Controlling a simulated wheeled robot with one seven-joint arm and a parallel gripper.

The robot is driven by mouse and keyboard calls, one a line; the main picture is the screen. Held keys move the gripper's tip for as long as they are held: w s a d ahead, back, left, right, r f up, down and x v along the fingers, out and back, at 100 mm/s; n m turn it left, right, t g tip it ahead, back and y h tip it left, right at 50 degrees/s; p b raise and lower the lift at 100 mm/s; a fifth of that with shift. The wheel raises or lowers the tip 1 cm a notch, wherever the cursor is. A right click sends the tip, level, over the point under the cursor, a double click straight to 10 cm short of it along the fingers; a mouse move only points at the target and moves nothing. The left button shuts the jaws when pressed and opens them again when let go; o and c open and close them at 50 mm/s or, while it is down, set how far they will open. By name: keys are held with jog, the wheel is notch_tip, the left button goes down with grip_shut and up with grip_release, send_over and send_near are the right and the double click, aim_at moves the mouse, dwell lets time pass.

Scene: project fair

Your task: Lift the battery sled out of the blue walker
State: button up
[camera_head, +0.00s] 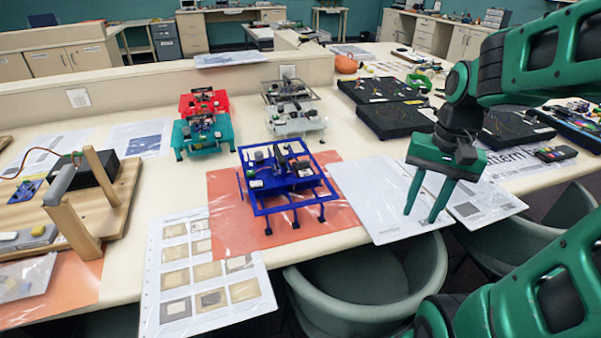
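The blue walker (264,209) stands on an orange sheet at the middle of the table, an open frame on several thin legs. Small dark and white parts sit on its deck; which of them is the battery sled is too small to tell. My green gripper (422,216) is to the right of the walker, apart from it, over white sheets by the table's front edge. Its two fingers point down with a gap between them and hold nothing.
A teal walker (183,137), a red walker (215,103) and a white walker (297,126) stand behind. A wooden stand (121,208) is at left. Black trays (393,121) lie at right. Green chairs (365,285) stand at the front edge. White sheets lie between walker and gripper.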

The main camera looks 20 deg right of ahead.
jog(key=w+a+m+y, duration=0.1)
jog(key=w+a, duration=0.1)
jog(key=w, duration=0.4)
jog(key=w+a+m+y, duration=0.2)
jog(key=w, duration=0.4)
jog(key=w+a+f+m+y, duration=0.1)
jog(key=w+a+m+y, duration=0.1)
jog(key=w, duration=0.4)
jog(key=shift+a, duration=0.1)
jog(key=w+m+y, duration=0.1)
jog(key=w+r+m+y, duration=0.1)
jog(key=w, duration=0.1)
jog(key=w+a+r+y, duration=0.1)
jog(key=y, duration=0.1)
jog(key=shift+w+m, duration=0.3)
jog(key=shift+m, duration=0.1)
notch_tip(320, 180, up, 3)
jog(key=w+d+m+y, duration=0.1)
jog(key=m+y, duration=0.1)
jog(key=y, duration=0.1)
send_near(302, 168)
jog(key=shift+w+a, duration=0.6)
jog(key=shift+s+r+x, duration=0.1)
jog(key=shift+s+x, duration=0.05)
jog(key=shift+x, duration=1.15)
jog(key=shift+s+r+x, duration=0.1)
jog(key=shift+x, duration=1.2)
jog(key=shift+a, duration=0.1)
grip_shut()
